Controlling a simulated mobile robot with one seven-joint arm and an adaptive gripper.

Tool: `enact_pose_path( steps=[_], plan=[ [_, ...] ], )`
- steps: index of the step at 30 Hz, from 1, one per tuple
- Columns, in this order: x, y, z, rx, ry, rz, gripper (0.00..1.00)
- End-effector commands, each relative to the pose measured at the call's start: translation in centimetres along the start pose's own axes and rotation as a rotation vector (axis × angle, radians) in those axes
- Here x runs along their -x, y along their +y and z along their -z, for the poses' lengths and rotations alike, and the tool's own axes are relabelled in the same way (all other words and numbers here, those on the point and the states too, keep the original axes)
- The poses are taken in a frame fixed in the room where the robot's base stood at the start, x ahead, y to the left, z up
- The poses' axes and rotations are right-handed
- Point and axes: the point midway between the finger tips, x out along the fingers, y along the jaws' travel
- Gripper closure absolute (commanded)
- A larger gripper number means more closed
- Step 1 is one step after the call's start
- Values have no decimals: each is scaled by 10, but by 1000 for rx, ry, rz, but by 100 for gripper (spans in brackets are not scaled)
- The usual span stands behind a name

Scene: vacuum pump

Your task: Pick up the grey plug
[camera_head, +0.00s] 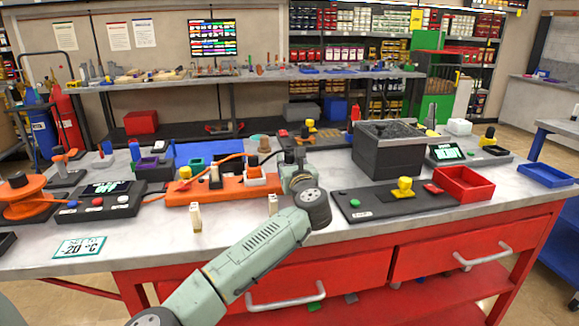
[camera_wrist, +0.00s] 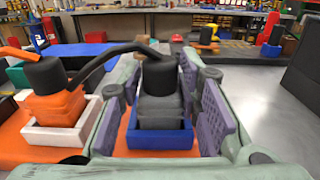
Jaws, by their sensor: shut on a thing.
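The grey plug (camera_wrist: 160,105) stands upright in the middle of the wrist view, with a black upper part and a black cable arching off to the left. Its lower end is inside a blue square holder (camera_wrist: 146,139) on the orange base. My gripper (camera_wrist: 158,110) has one purple-grey pad on each side of the plug and is shut on it. In the head view, my gripper (camera_head: 298,178) is at the right end of the orange base (camera_head: 183,191), and the arm hides most of the plug.
An orange plug (camera_wrist: 48,100) sits close by on the left in a white holder (camera_wrist: 60,134). A dark grey tank (camera_head: 387,156), a black panel with a yellow knob (camera_head: 404,186) and a red tray (camera_head: 463,184) stand to the right.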

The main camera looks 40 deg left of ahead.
Motion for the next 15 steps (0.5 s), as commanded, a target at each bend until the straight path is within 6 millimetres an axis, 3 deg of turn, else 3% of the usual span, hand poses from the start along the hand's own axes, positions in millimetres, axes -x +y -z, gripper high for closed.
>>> enact_pose_path(
  steps=[7,15],
  plan=[
    [0,0,0,0,0,0,98],
    [0,0,-1,0,-1,0,98]
  ],
)
